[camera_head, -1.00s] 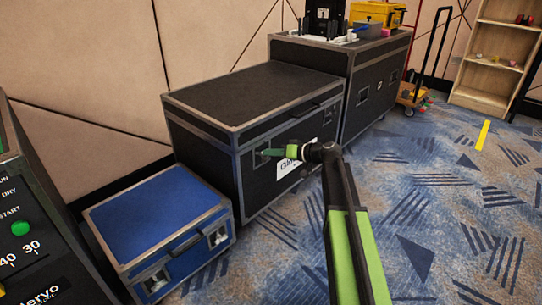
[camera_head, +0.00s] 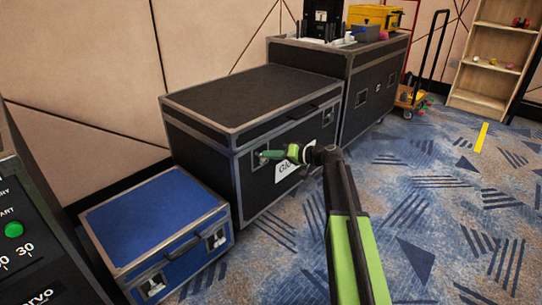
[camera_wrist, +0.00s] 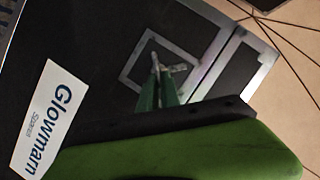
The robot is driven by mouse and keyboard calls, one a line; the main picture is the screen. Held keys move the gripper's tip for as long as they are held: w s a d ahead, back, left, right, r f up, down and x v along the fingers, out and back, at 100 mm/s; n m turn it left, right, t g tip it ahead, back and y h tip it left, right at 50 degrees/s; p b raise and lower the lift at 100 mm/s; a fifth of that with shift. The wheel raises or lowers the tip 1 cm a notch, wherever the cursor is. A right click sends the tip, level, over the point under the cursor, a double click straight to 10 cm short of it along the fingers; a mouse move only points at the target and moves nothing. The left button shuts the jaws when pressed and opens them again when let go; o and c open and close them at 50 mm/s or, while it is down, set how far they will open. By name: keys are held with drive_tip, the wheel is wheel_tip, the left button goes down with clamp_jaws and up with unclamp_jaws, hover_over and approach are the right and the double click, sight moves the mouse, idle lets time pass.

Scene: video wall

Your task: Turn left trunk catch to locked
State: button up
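The trunk (camera_head: 250,95) is a black case with silver edges against the wall. Its left catch is a small metal fitting in a square silver recess on the front; it shows in the wrist view (camera_wrist: 178,68). My gripper (camera_head: 266,154) reaches to this catch from the right, and in the wrist view its two narrow green fingers (camera_wrist: 156,68) lie close together at the metal piece. They appear shut on it, covering part of it. The right catch (camera_head: 328,116) is free.
A blue case (camera_head: 150,215) stands just left of the trunk. A taller black case (camera_head: 375,75) stands behind it to the right. A panel with a green button (camera_head: 14,229) is at the left edge. The carpet (camera_head: 430,190) at right is clear.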

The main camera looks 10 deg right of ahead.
drive_tip(key=shift+o, duration=1.3)
drive_tip(key=shift+w+a+r, duration=0.1)
drive_tip(key=shift+a, duration=0.2)
drive_tip(key=shift+o, duration=0.3)
drive_tip(key=shift+d, duration=0.1)
drive_tip(key=p+v, duration=0.4)
drive_tip(key=v, duration=1.3)
drive_tip(key=shift+p, duration=0.3)
drive_tip(key=shift+d, duration=0.15)
